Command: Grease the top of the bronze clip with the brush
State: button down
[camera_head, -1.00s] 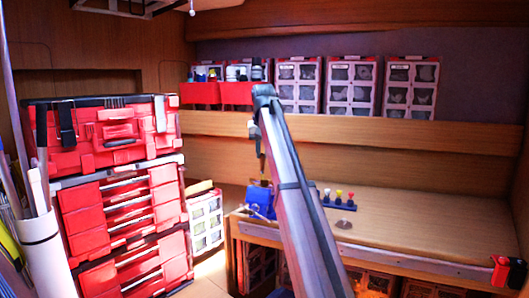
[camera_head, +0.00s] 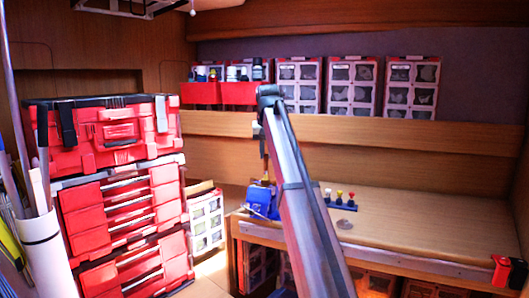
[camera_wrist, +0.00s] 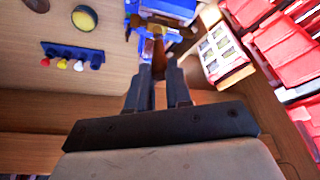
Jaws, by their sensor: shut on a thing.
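My gripper (camera_wrist: 161,88) is shut on the brush (camera_wrist: 158,58), whose brown handle shows between the fingers in the wrist view. The brush points toward a blue block (camera_wrist: 172,8) at the top of that view. The block also shows on the bench at the left end in the head view (camera_head: 261,199), partly behind my arm. Small brown parts lie around the brush tip, against the blue block. I cannot tell which of them is the bronze clip, or whether the bristles touch it.
A round yellow-topped tin (camera_wrist: 84,18) and a blue rack with coloured knobs (camera_wrist: 72,56) stand on the bench (camera_head: 420,215). A small round disc (camera_head: 346,225) lies near the front edge. Red tool cases (camera_head: 110,190) stand at the left. The bench's right side is mostly clear.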

jog(key=shift+s+d, duration=0.15)
jog(key=shift+d, duration=0.05)
jog(key=shift+s+d, duration=0.2)
jog(key=shift+d, duration=0.25)
jog(key=shift+r, duration=0.1)
notch_tip(320, 180, up, 7)
dwell(1.0)
